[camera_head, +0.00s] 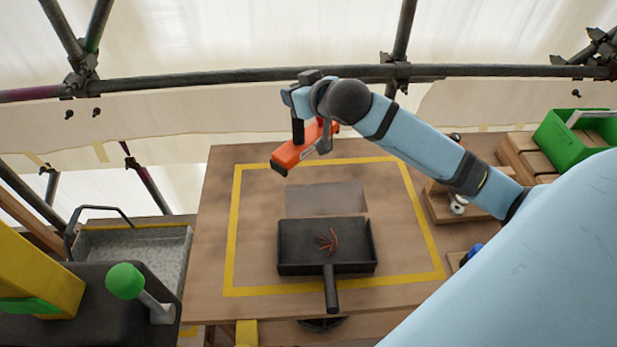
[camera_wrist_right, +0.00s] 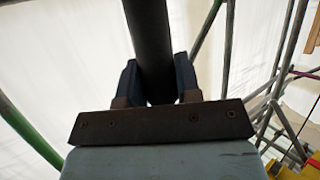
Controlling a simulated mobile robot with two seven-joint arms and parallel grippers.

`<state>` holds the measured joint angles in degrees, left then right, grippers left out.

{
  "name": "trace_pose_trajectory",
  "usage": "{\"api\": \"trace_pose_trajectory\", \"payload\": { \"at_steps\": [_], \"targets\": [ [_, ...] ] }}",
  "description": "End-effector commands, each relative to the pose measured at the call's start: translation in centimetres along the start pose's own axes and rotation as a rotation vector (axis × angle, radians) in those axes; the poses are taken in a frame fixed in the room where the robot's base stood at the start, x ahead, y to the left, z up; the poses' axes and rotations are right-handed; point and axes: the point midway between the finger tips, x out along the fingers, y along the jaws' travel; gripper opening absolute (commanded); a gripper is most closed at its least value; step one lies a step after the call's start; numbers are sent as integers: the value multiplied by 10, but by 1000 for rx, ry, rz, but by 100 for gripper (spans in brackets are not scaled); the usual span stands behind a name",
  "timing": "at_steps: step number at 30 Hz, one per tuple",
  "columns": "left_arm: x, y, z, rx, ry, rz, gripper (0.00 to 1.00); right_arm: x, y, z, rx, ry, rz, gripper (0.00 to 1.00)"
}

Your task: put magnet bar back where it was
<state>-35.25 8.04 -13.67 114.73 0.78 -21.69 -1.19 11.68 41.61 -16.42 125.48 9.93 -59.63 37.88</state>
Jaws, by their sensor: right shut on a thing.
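The orange-red magnet bar (camera_head: 298,150) has dark ends and is held in the air above the back of the table, tilted. My right gripper (camera_head: 312,128) is at its upper side, with the light blue arm coming in from the right. In the right wrist view a dark bar-shaped part (camera_wrist_right: 150,45) runs between the two fingers, and the gripper (camera_wrist_right: 160,90) is shut on it. The fingers partly hide the bar in the head view. My left gripper is not in view.
A black pan (camera_head: 290,262) with a few reddish slivers (camera_head: 328,241) lies inside a yellow outline (camera_head: 231,230) on the table (camera_head: 212,240). A grey patch (camera_head: 320,197) lies behind it. A green bin (camera_head: 560,140) and wooden blocks stand right. A metal tray (camera_head: 140,240) is left.

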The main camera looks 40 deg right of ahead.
Motion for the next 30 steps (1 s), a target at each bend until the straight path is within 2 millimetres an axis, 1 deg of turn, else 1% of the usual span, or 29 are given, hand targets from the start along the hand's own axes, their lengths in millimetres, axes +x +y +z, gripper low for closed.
{"api": "trace_pose_trajectory", "payload": {
  "at_steps": [1, 3, 5, 7, 11, 12, 21, 24, 27, 30],
  "targets": [
    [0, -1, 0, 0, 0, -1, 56, -1, 5, -9, -2, 4, 1, 0],
    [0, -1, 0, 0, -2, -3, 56, -1, 8, -16, -1, 4, -2, 0],
    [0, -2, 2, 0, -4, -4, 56, 0, 11, -16, -1, 2, -2, 0],
    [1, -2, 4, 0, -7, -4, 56, 4, 12, -9, 1, 0, -3, 0],
    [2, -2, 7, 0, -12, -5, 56, 15, 11, 19, 1, -4, -3, 0],
    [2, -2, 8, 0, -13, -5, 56, 19, 11, 30, 1, -4, -3, 0],
    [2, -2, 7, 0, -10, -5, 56, 48, 11, 99, 2, -2, -3, 0],
    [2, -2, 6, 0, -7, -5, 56, 54, 10, 114, 1, 0, -4, 0],
    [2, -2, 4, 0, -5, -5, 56, 58, 11, 123, 1, 1, -4, 0],
    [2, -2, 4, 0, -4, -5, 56, 60, 10, 127, 1, 2, -4, 0]
  ]
}}
